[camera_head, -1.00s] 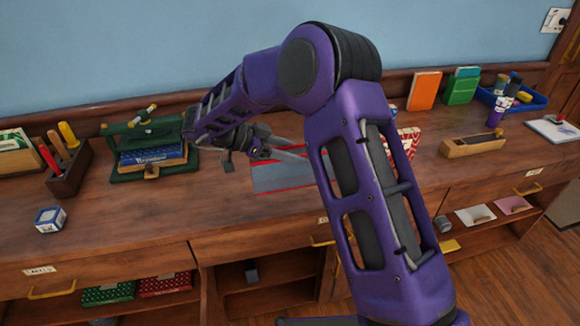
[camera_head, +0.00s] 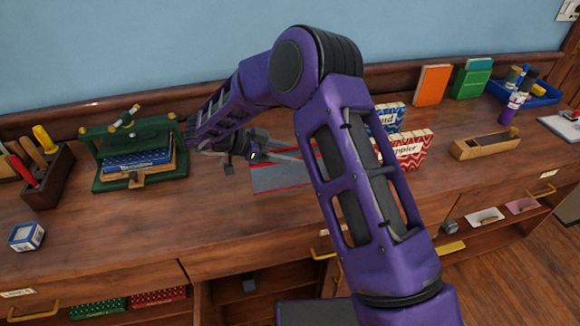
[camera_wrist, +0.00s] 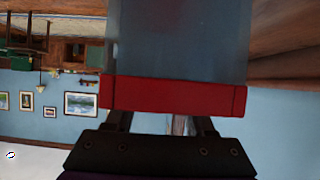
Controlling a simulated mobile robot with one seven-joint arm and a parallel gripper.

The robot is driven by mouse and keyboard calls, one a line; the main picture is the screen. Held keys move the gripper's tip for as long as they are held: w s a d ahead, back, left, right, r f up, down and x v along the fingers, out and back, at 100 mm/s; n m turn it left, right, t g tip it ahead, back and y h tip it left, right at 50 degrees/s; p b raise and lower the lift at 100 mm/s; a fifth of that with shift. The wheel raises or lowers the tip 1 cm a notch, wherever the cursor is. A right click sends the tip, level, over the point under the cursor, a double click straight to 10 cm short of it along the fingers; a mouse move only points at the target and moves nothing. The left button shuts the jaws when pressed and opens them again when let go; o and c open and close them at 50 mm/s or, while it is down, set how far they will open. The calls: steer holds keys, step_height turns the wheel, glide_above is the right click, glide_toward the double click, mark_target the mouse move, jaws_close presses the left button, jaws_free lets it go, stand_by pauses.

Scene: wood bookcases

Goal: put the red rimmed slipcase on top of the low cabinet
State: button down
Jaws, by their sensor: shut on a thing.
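The red rimmed slipcase (camera_head: 280,179) is a flat grey-blue panel with red edges, partly hidden by my arm in the head view. My gripper (camera_head: 300,157) is shut on it. In the wrist view, the slipcase's red edge (camera_wrist: 172,96) lies across the fingertips of my gripper (camera_wrist: 165,124), with its grey face beyond. The slipcase is held over the brown wooden top of the low cabinet (camera_head: 225,220); I cannot tell whether it touches the surface.
A green press (camera_head: 112,165) with books stands at the left, near a tool block (camera_head: 40,178) and a small blue-white cube (camera_head: 27,237). Right of my arm are a red patterned box (camera_head: 412,150), a wooden plane (camera_head: 485,143) and an orange book (camera_head: 430,86). The front-middle top is clear.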

steer(key=shift+f, duration=1.75)
steer(key=shift+c, duration=1.3)
jaws_free()
steer(key=shift+f, duration=0.15)
steer(key=v, duration=1.2)
